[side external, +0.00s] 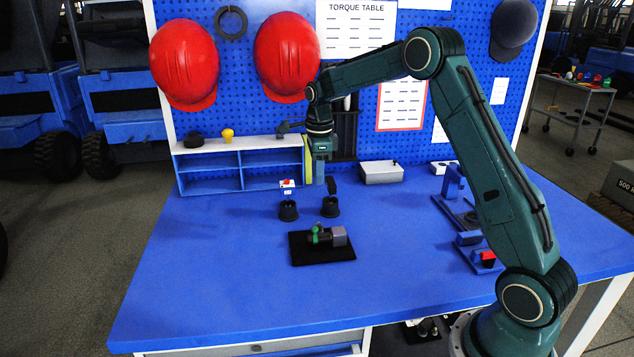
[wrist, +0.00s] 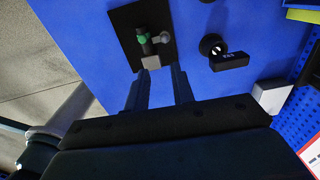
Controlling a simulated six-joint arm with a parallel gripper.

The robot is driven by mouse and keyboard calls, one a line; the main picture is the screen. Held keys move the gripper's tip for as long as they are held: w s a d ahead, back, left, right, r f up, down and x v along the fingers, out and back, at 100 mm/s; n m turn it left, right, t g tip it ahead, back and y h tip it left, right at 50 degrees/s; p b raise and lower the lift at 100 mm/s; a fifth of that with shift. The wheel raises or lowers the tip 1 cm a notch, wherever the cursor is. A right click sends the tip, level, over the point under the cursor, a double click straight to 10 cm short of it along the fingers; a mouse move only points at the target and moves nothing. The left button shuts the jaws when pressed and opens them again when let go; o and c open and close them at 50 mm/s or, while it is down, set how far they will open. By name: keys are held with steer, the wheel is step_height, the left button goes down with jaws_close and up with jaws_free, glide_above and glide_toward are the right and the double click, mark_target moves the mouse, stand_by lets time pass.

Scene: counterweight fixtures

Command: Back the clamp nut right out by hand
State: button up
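A small fixture stands on a black plate (side external: 301,257) at the middle of the bench. It has a grey block (side external: 339,236), a dark cylindrical body and a green part (side external: 316,236) at its left, which looks like the clamp nut. The wrist view shows the green part (wrist: 142,38) and the grey block (wrist: 149,62) on the black plate. Threads are too small to make out. My gripper (side external: 319,183) hangs above the bench, behind the fixture and apart from it. In the wrist view its two fingers (wrist: 160,70) are spread with nothing between them.
A blue shelf (side external: 212,165) and grey box (side external: 381,173) stand at the back. Blue brackets (side external: 455,183) stand right. The front left is clear.

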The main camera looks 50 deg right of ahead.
mark_target(319, 224)
steer(key=shift+w+d+f+m, duration=0.2)
steer(key=shift+d+f+m, duration=0.15)
steer(key=shift+f, duration=0.15)
steer(key=shift+w+d+f+m, duration=0.25)
steer(key=shift+f+m, duration=0.1)
steer(key=shift+f, duration=0.15)
steer(key=shift+f, duration=0.1)
steer(key=shift+f, duration=6.75)
jaws_close()
